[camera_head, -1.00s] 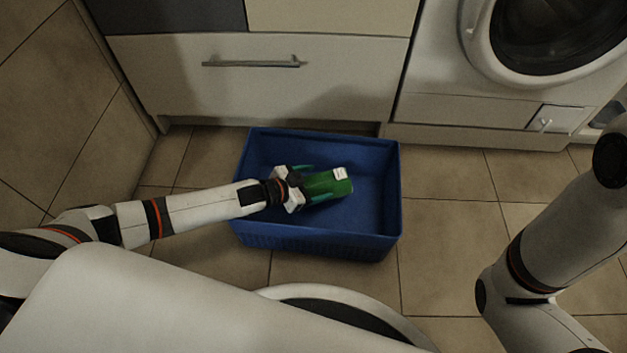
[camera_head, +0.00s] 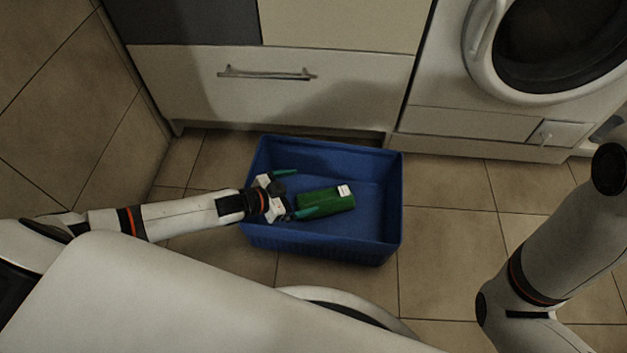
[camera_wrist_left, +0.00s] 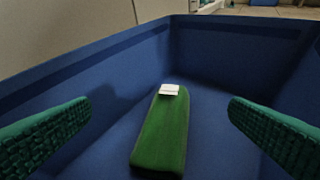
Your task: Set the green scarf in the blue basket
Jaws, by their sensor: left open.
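The green scarf (camera_head: 322,202), a folded bundle with a white tag, lies in the blue basket (camera_head: 392,215). In the left wrist view the scarf (camera_wrist_left: 160,138) rests on the floor of the basket (camera_wrist_left: 215,125). My left gripper (camera_head: 300,193) is at the left side of the basket, just left of the scarf. Its two green fingers (camera_wrist_left: 160,130) are spread wide, one on each side of the scarf and apart from it. The right gripper is out of view; only part of my right arm shows at the right edge.
The basket stands on a tiled floor (camera_head: 450,235) in front of a white drawer cabinet (camera_head: 260,95). A washing machine (camera_head: 455,85) with a round door stands at the back right. The floor right of the basket is clear.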

